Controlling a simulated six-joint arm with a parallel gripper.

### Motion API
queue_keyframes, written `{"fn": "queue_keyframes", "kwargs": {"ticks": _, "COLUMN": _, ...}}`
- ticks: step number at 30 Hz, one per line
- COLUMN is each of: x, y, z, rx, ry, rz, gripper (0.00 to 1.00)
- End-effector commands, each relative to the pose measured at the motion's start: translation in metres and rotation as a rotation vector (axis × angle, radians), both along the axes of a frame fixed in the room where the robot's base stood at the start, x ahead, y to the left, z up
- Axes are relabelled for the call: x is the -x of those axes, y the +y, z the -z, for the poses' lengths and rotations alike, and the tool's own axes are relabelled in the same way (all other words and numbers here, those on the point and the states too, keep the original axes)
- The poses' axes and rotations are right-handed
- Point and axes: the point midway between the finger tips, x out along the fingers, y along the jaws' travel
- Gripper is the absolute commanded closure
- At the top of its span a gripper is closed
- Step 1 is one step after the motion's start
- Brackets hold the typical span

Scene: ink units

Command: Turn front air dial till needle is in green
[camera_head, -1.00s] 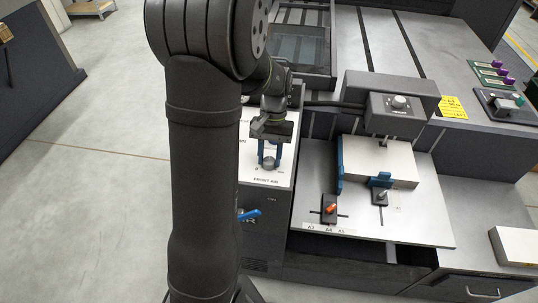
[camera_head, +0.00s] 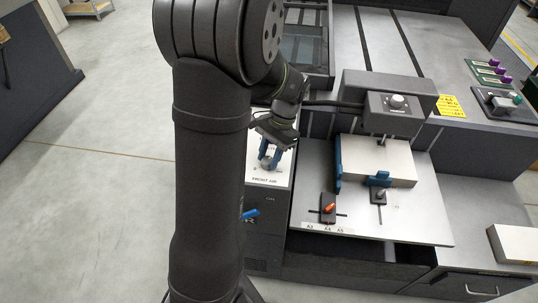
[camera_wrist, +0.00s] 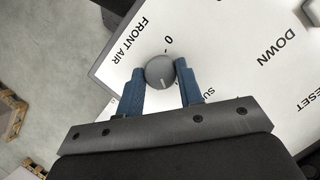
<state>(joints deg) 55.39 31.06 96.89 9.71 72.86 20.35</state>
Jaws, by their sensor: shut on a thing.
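The front air dial is a round grey knob (camera_wrist: 160,71) with a pale pointer line, on a white panel (camera_wrist: 245,60) lettered FRONT AIR. My gripper (camera_wrist: 161,86) is shut on the knob, with one blue finger on each side of it. In the head view my gripper (camera_head: 269,163) reaches down onto the same panel at the left end of the machine. No gauge needle or green zone can be made out; much of the panel is hidden behind my arm in the head view.
A blue lever (camera_head: 250,214) sticks out on the front below the panel. To the right, a paper stack (camera_head: 385,160) lies between blue guides on a grey table, with an orange-knobbed slider (camera_head: 329,207) in front. A grey box with a knob (camera_head: 397,102) overhangs the stack.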

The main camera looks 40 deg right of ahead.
Motion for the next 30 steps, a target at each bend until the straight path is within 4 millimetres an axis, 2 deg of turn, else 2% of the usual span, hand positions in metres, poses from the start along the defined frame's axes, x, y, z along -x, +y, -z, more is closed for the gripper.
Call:
{"fn": "queue_keyframes", "kwargs": {"ticks": 12, "x": 0.000, "y": 0.000, "z": 0.000, "rx": -0.001, "ry": 0.000, "rz": 0.004, "gripper": 0.89}}
{"fn": "queue_keyframes", "kwargs": {"ticks": 13, "x": 0.000, "y": 0.000, "z": 0.000, "rx": -0.001, "ry": 0.000, "rz": 0.004, "gripper": 0.61}}
{"fn": "queue_keyframes", "kwargs": {"ticks": 15, "x": 0.000, "y": 0.000, "z": 0.000, "rx": -0.001, "ry": 0.000, "rz": 0.004, "gripper": 0.47}}
{"fn": "queue_keyframes", "kwargs": {"ticks": 16, "x": 0.000, "y": 0.000, "z": 0.000, "rx": -0.001, "ry": 0.000, "rz": 0.004, "gripper": 0.45}}
{"fn": "queue_keyframes", "kwargs": {"ticks": 25, "x": 0.000, "y": -0.001, "z": -0.001, "rx": 0.000, "ry": 0.000, "rz": 0.004, "gripper": 0.45}}
{"fn": "queue_keyframes", "kwargs": {"ticks": 30, "x": -0.002, "y": -0.009, "z": -0.018, "rx": 0.004, "ry": -0.002, "rz": 0.005, "gripper": 0.45}}
